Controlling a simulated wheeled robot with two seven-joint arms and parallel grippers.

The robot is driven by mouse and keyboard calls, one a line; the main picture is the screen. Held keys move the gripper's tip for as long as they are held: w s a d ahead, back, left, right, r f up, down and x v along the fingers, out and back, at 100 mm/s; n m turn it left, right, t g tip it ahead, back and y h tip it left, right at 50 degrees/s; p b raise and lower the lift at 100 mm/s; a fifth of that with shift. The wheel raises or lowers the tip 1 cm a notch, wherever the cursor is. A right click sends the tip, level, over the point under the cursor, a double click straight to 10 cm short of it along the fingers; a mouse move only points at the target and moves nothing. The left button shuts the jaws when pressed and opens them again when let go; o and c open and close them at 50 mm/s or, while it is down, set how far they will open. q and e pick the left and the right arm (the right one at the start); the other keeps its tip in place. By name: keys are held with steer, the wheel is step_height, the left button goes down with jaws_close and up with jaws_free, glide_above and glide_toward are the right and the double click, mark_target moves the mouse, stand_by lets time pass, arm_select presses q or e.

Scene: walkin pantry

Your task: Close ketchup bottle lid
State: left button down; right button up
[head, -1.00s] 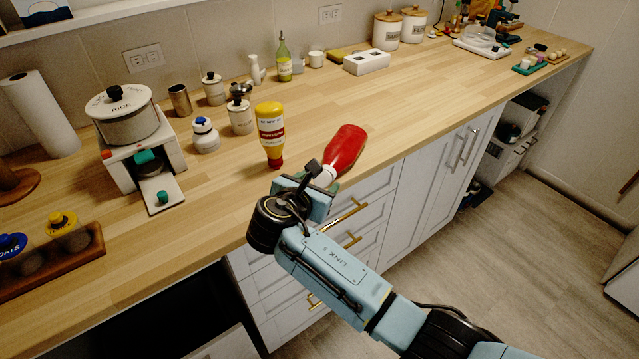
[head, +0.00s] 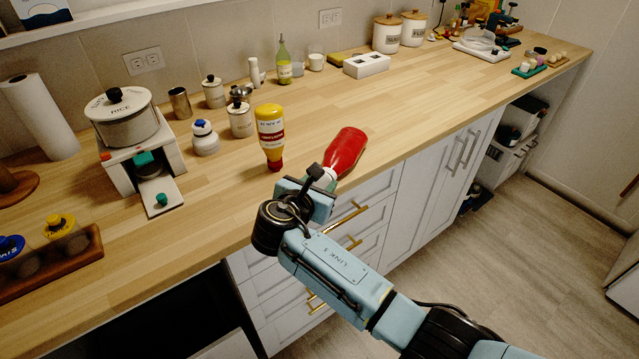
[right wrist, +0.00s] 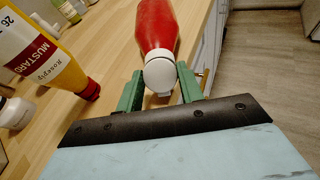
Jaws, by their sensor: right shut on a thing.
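The red ketchup bottle (head: 346,152) lies tilted near the front edge of the counter, its cap end toward my right gripper. In the right wrist view the bottle (right wrist: 157,25) has a round white lid (right wrist: 160,75) between the green fingers. My right gripper (head: 318,182) is shut on this lid; in the right wrist view its fingers (right wrist: 158,88) stand on both sides of it. The hinge and any gap in the lid are too small to tell. My left gripper is not in view.
A yellow mustard bottle (head: 271,135) stands close by on the left, red cap down. Jars, a rice cooker (head: 125,117) and a white holder box (head: 366,65) stand farther back. The wooden counter (head: 420,110) right of the ketchup is clear. Drawer handles (head: 350,217) jut out below.

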steer(key=shift+f+t+h+b, duration=0.45)
steer(key=shift+t+h+b, duration=0.1)
steer(key=shift+t, duration=0.45)
steer(key=shift+w+r, duration=0.1)
steer(key=o, duration=1)
steer(key=shift+c, duration=0.2)
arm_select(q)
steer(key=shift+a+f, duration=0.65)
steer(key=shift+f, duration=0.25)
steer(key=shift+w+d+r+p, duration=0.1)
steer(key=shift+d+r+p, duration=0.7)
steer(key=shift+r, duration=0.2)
arm_select(e)
steer(key=v, duration=1.3)
steer(key=shift+a, duration=0.1)
